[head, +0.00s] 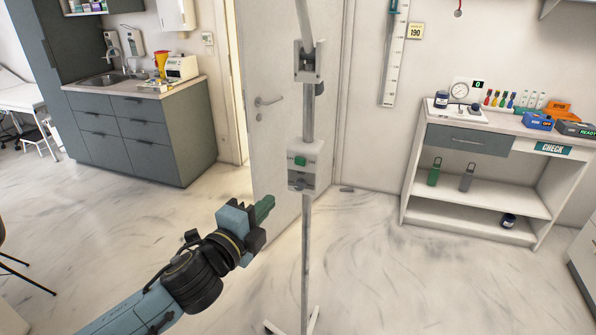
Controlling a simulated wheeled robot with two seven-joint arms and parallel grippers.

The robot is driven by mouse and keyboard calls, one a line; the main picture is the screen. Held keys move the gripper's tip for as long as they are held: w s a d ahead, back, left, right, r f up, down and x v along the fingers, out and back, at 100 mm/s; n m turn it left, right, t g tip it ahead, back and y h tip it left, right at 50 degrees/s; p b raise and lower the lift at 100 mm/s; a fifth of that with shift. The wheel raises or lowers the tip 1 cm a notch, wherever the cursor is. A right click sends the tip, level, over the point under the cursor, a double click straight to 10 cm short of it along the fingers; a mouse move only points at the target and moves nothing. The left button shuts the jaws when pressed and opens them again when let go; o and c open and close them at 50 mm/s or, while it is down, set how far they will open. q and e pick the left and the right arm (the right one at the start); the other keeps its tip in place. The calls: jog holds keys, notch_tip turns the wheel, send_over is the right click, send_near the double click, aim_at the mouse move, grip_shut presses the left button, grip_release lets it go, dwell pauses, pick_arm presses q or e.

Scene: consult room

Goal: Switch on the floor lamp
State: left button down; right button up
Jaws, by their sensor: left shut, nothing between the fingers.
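The floor lamp's grey pole (307,240) stands upright in the middle of the head view; its lamp head is out of the picture above. A pale switch box (303,180) is fixed on the pole, with a green button (300,161) on its front. A bracket (308,62) sits higher on the pole. Part of the lamp's foot (313,322) shows at the bottom edge. My left gripper (266,205) is shut and empty, to the lower left of the switch box and apart from it in the picture. My right gripper is not in view.
A white door (275,140) stands behind the pole. A grey sink cabinet (150,130) is at the left. A white shelf unit (410,185) with small medical items is at the right. The pale floor (400,285) around the lamp is clear.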

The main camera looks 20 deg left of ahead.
aim_at(307, 164)
pick_arm(q)
jog(key=shift+w, duration=0.15)
jog(key=w+d, duration=0.1)
jog(key=w, duration=0.3)
jog(key=w+p, duration=0.1)
jog(key=w, duration=0.4)
jog(key=w+d, duration=0.1)
jog(key=w, duration=0.3)
jog(key=shift+w+d+f+p, duration=0.1)
jog(key=shift+w+d+p, duration=0.15)
jog(key=shift+d+p, duration=0.1)
jog(key=shift+w+d+y+b, duration=0.15)
jog(key=shift+y+b, duration=0.15)
jog(key=shift+n, duration=0.3)
